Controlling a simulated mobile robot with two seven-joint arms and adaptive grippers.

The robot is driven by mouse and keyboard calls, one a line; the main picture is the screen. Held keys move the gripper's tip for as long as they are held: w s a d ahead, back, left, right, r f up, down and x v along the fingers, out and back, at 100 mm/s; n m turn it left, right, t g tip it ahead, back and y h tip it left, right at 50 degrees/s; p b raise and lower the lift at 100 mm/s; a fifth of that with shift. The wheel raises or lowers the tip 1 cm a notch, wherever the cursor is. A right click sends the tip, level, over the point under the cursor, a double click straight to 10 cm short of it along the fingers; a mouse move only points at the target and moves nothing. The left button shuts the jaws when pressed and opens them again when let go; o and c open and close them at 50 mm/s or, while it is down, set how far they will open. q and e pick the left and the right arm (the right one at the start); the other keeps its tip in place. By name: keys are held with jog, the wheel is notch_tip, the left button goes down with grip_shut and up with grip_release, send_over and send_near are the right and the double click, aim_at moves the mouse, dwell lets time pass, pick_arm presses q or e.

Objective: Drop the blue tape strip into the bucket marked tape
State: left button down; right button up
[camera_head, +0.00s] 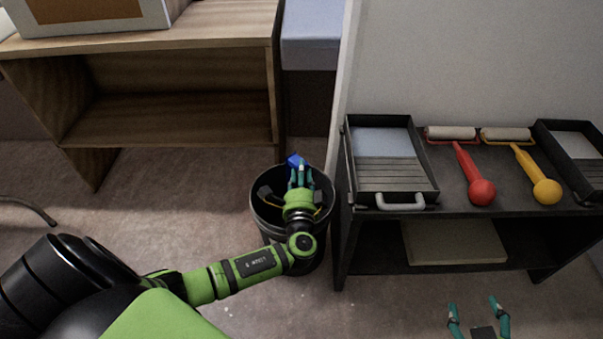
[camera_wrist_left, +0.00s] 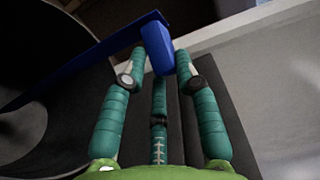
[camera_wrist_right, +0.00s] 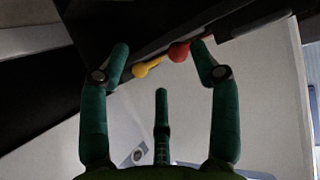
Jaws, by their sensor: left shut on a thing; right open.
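The blue tape strip (camera_head: 295,160) is held in my left gripper (camera_head: 301,170), which is shut on it above the black bucket (camera_head: 262,212). In the left wrist view the strip (camera_wrist_left: 90,57) shows as a long thin band with a blue block (camera_wrist_left: 158,48) at its end between the fingertips (camera_wrist_left: 160,62). The bucket's dark inner wall (camera_wrist_left: 40,55) fills the left of that view. No marking on the bucket is readable. My right gripper (camera_head: 478,313) is open and empty, low in front of the black shelf; its spread fingers (camera_wrist_right: 160,55) show in the right wrist view.
A black shelf unit (camera_head: 345,240) right of the bucket holds a paint tray (camera_head: 391,178), a red roller (camera_head: 481,190) and a yellow roller (camera_head: 546,190). A wooden cabinet (camera_head: 180,120) stands behind left.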

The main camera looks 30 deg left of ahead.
pick_arm(q)
jog(key=shift+f+b, duration=0.7)
jog(key=shift+f, duration=0.25)
pick_arm(e)
jog(key=w+a+r+t+y, duration=0.2)
jog(key=r+t, duration=0.3)
jog(key=r, duration=0.4)
jog(key=shift+w+a+n+y, duration=0.3)
jog(key=shift+w+a+n, duration=0.1)
jog(key=shift+a, duration=0.25)
pick_arm(q)
jog(key=shift+c, duration=1)
grip_release()
jog(key=p+v, duration=0.1)
jog(key=v, duration=0.6)
jog(key=shift+s+p, duration=0.25)
jog(key=shift+p, duration=0.05)
pick_arm(e)
jog(key=shift+r, duration=0.85)
pick_arm(q)
jog(key=shift+d, duration=0.15)
